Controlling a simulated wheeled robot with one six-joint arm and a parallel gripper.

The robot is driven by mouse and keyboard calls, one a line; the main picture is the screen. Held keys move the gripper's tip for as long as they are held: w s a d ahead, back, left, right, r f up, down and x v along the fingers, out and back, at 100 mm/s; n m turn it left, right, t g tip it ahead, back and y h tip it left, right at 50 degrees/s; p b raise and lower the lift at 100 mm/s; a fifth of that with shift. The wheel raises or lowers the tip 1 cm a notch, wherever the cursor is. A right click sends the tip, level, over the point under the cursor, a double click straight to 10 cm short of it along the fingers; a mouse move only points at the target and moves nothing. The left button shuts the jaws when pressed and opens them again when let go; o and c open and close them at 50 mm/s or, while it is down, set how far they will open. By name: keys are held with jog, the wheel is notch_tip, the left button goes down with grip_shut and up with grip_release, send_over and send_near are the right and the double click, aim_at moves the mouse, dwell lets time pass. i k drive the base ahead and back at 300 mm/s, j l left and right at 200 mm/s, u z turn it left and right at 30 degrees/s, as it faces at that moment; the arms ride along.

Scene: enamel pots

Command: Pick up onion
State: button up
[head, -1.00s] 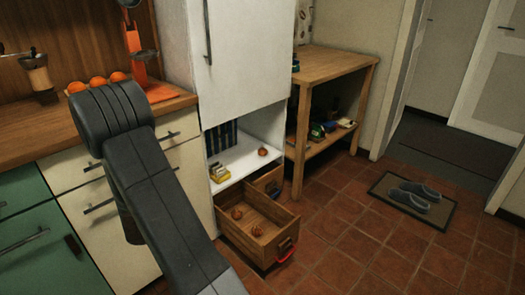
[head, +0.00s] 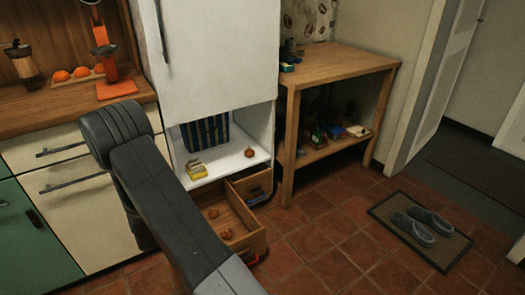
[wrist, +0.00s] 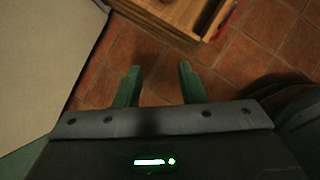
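One onion (head: 249,152) sits on the white shelf at the bottom of the tall white cabinet. Two more round brown onions, one toward the back (head: 213,213) and one nearer the front (head: 227,234), lie in the open wooden drawer (head: 250,243) below it. My arm partly covers the drawer in the head view. My gripper (wrist: 158,72) shows in the wrist view with its two green fingers apart and nothing between them. It is over the tiled floor, and a corner of the drawer (wrist: 190,28) shows beyond the fingertips. My gripper is hidden in the head view.
A yellow box (head: 196,169) and a striped bag (head: 205,133) stand on the white shelf. A wooden table (head: 335,67) with things on its lower shelf is right of the cabinet. Slippers lie on a doormat (head: 447,264). The tiled floor between is clear.

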aim_at(249, 153)
jog(key=i+l+u, duration=0.1)
jog(key=i+l, duration=0.3)
jog(key=l, duration=0.2)
jog(key=i+l+u, duration=0.25)
jog(key=l, duration=0.4)
jog(key=i+l, duration=0.3)
jog(key=i+l+u, duration=0.15)
jog(key=l, duration=0.2)
jog(key=i+l+u, duration=0.1)
jog(key=i+l, duration=0.2)
jog(key=i, duration=0.2)
jog(key=i+l+u, duration=0.1)
jog(key=i+l, duration=0.2)
jog(key=i, duration=0.2)
